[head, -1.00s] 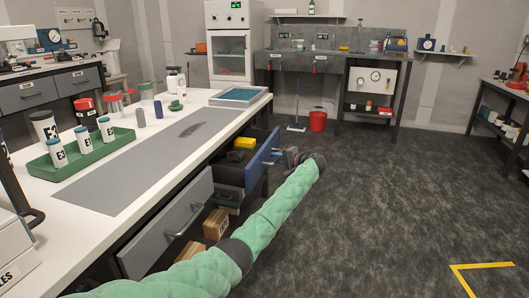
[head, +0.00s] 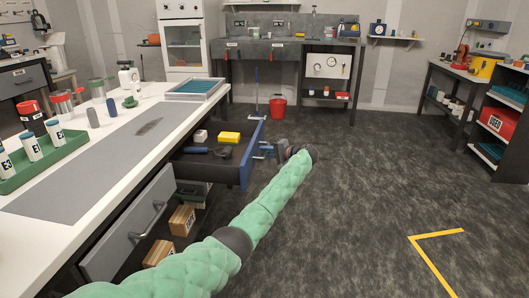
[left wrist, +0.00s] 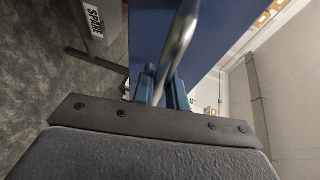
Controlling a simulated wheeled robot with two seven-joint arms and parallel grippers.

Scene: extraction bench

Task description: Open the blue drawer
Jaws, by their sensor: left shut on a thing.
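The blue drawer (head: 252,154) stands pulled out of the white-topped bench, with its inside showing. My left gripper (head: 266,151) is at the drawer's blue front, coming from the right side. In the left wrist view its blue fingers (left wrist: 162,88) are shut around the metal bar handle (left wrist: 178,45), with the blue front (left wrist: 223,30) behind it. My right gripper is in no view.
The bench top holds a green tray (head: 50,158) with labelled bottles. A red bucket (head: 278,107) stands at the back. The floor to the right is clear.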

